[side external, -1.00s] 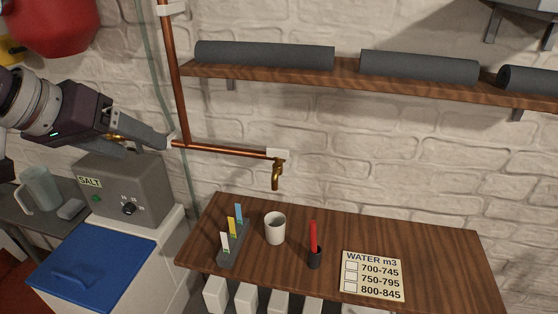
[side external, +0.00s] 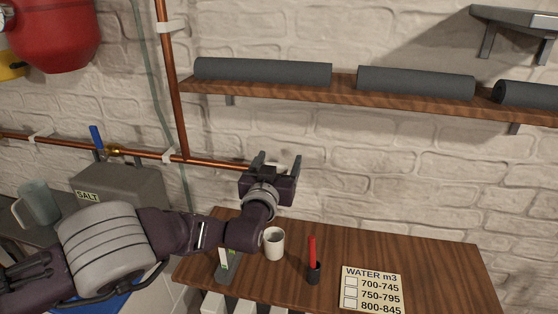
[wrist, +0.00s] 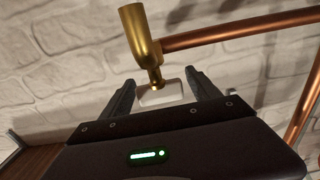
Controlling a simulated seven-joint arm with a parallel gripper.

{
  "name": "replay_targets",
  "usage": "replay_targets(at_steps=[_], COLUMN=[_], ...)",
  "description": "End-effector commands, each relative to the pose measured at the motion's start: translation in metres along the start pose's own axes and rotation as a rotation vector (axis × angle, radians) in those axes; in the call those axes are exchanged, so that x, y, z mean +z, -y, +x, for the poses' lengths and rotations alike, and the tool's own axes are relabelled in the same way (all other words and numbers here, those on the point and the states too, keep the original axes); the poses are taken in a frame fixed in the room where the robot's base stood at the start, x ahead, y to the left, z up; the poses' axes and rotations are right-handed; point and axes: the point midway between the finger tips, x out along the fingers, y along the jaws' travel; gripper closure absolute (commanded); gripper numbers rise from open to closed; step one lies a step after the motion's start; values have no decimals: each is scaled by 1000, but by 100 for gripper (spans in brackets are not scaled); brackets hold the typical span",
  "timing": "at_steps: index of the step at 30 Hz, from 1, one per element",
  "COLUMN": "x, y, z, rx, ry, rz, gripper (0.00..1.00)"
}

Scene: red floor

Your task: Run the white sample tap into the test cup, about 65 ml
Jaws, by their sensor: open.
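The brass sample tap (wrist: 142,35) shows in the wrist view on its copper pipe, with a white block-shaped piece (wrist: 160,94) at its end. This white piece appears between the spread fingers of my gripper (wrist: 161,84); I cannot tell if they touch it. In the side view my gripper (side external: 277,165) is open and empty at the pipe's end, fingers up, and hides the tap. The white test cup (side external: 274,244) stands upright on the wooden counter (side external: 440,262), below my gripper. Its fill level cannot be read.
A red stick in a dark holder (side external: 313,262) and a WATER m3 card (side external: 372,290) are right of the cup. A strip rack (side external: 228,266) is left, partly behind my arm. A blue-handled valve (side external: 97,137) is on the left pipe. A shelf (side external: 420,98) with grey rolls hangs above.

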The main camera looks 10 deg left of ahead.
Motion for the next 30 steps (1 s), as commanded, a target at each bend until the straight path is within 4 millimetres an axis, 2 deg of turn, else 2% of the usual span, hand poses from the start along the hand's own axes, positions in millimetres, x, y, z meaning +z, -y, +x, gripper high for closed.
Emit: replay_targets(at_steps=[3,9,11,19,23,30], x=[0,0,0,0,0,-1], y=[0,0,0,0,0,3], z=[8,8,8,8,8,8], rx=[1,1,1,1,-17,-178], ry=[0,2,2,2,0,-6], rz=[1,1,1,0,0,-5], gripper=[29,29,39,91,91,91])
